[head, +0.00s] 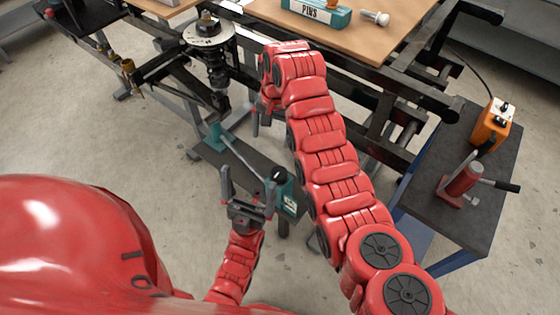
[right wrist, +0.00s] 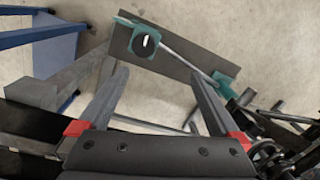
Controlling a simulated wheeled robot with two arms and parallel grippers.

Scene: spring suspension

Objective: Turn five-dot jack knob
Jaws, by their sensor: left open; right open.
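A teal block (head: 287,195) with a black round knob (head: 279,174) stands at one end of a dark plank (head: 240,155) low near the floor. In the right wrist view the knob (right wrist: 146,41) shows from above with a white mark; no dots can be made out. A grey rod runs from it to a second teal piece (right wrist: 226,82). My left gripper (head: 248,181) is open and empty, just left of the block in the head view. My right gripper (head: 264,117) is open and empty, pointing down above the plank; its fingers also show in the right wrist view (right wrist: 158,74).
A black frame (head: 390,85) with a spring and disc assembly (head: 209,35) stands behind. A wooden board (head: 350,40) carries a teal PINS box (head: 315,14) and a bolt (head: 375,17). A cart (head: 490,210) at right holds an orange box (head: 491,125) and a red jack (head: 462,184).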

